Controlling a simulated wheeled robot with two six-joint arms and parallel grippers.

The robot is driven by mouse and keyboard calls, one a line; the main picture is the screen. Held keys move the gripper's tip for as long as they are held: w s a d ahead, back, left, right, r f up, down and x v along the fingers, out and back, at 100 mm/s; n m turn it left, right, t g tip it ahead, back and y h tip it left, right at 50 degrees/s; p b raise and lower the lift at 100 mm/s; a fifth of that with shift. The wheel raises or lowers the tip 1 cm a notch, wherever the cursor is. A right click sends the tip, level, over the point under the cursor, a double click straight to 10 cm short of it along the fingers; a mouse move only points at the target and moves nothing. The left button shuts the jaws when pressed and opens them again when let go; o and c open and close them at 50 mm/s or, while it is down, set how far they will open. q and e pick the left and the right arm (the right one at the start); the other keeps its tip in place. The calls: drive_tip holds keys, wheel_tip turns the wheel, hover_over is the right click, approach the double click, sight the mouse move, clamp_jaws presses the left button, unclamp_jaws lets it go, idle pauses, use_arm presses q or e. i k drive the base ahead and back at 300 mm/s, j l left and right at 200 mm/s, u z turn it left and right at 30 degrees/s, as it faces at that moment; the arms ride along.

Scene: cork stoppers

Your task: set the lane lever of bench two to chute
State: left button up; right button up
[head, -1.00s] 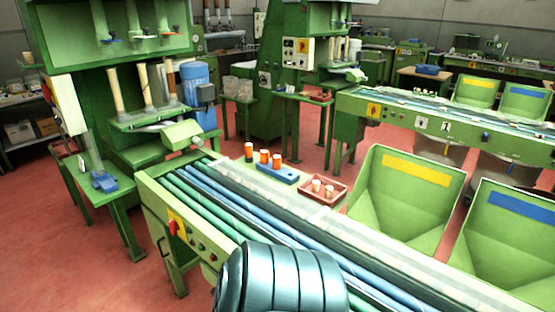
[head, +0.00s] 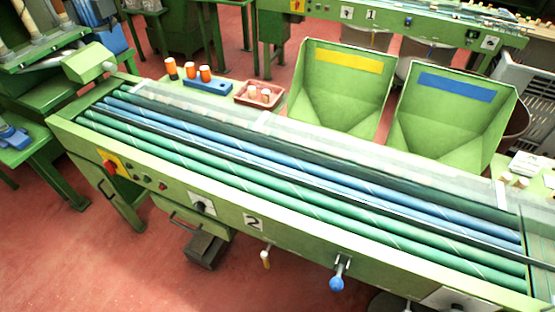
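Bench two (head: 160,172) is the green roller bench across the middle, with a "2" plate (head: 254,222) on its front. A white plate with a black rotary knob (head: 203,205) is left of the "2". Another white plate (head: 462,298) with a dark part is cut off at the bottom right. I cannot read which control is the lane lever or any chute mark. Neither gripper is in view.
Two green chute bins stand behind the bench, one with a yellow label (head: 348,56), one with a blue label (head: 455,87). A reddish tray (head: 260,95) and a blue holder (head: 207,86) with orange-topped pieces sit at its far edge.

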sight(335, 284)
drive_tip(key=u, duration=0.25)
drive_tip(key=z, duration=2.75)
drive_tip(key=k+u, duration=0.1)
drive_tip(key=u, duration=0.35)
drive_tip(key=k+j+u, duration=0.1)
drive_tip(key=u, duration=0.3)
drive_tip(key=k+j+u, duration=0.1)
drive_tip(key=u, duration=0.35)
drive_tip(key=j, duration=0.1)
